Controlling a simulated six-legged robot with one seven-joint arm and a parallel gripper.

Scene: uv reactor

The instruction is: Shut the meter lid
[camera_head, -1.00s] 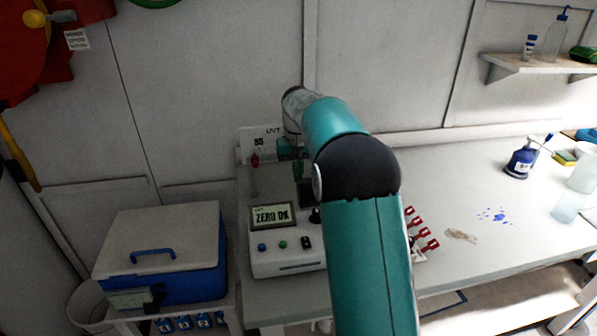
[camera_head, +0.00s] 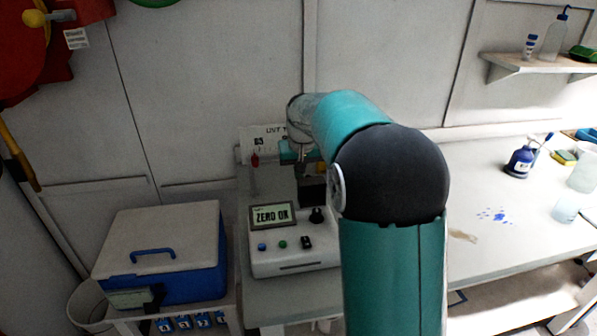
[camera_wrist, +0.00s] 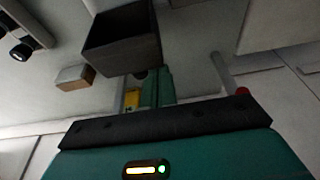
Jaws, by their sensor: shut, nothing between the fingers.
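The meter (camera_head: 292,255) is a pale box on the bench's left end, with a screen reading "ZERO OK", buttons and a black knob. A dark, hollow, box-like part that appears to be its lid (camera_head: 312,190) stands raised at the meter's rear; it also shows in the wrist view (camera_wrist: 122,40). My gripper (camera_head: 303,165) is shut and empty, just behind the dark part. In the wrist view my gripper (camera_wrist: 150,82) reaches close to the dark part's edge; I cannot tell whether they touch. My arm hides the meter's right side.
A blue cooler (camera_head: 160,255) with a pale top stands left of the bench. A red-tipped rod (camera_head: 255,162) rises near the gripper, before a wall sign. The bench (camera_head: 490,185) between is mostly open.

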